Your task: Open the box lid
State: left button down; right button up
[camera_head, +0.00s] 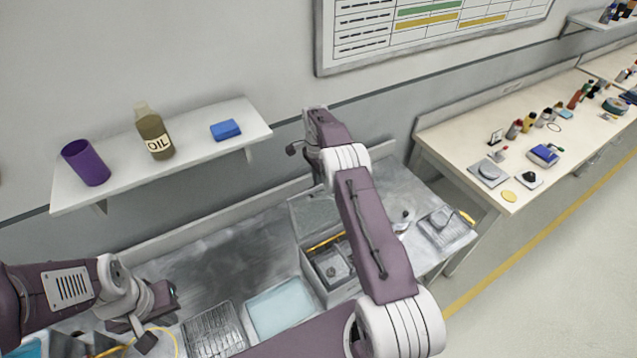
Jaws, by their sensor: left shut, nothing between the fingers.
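A grey metal box (313,275) stands on the metal bench, partly hidden behind my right arm. A flat grey panel that looks like its lid (312,211) is raised at the back, and the box's inside shows, with a yellow strip (324,243) across it. My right arm reaches up past the box. Its wrist end is above and behind the raised panel, and the fingers of my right gripper (300,150) do not show clearly. I cannot tell whether it touches the lid. My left gripper (146,340) is shut and empty, low at the left, well apart from the box.
A pale blue tray (281,307) and a wire rack (214,333) lie left of the box. A wall shelf (190,159) holds a purple cup, an oil bottle and a blue block. A bench with several small items (509,194) stands at right. Bare metal lies behind the tray.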

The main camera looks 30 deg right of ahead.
jog(key=o, duration=0.4)
jog(key=shift+o, duration=0.2)
jog(key=shift+r, duration=0.1)
jog(key=r, duration=0.2)
jog(key=b, duration=0.1)
jog(key=shift+w+r, duration=0.25)
jog(key=shift+r, duration=0.15)
notch_tip(320, 180, up, 6)
jog(key=p, duration=0.4)
jog(key=shift+w, duration=0.1)
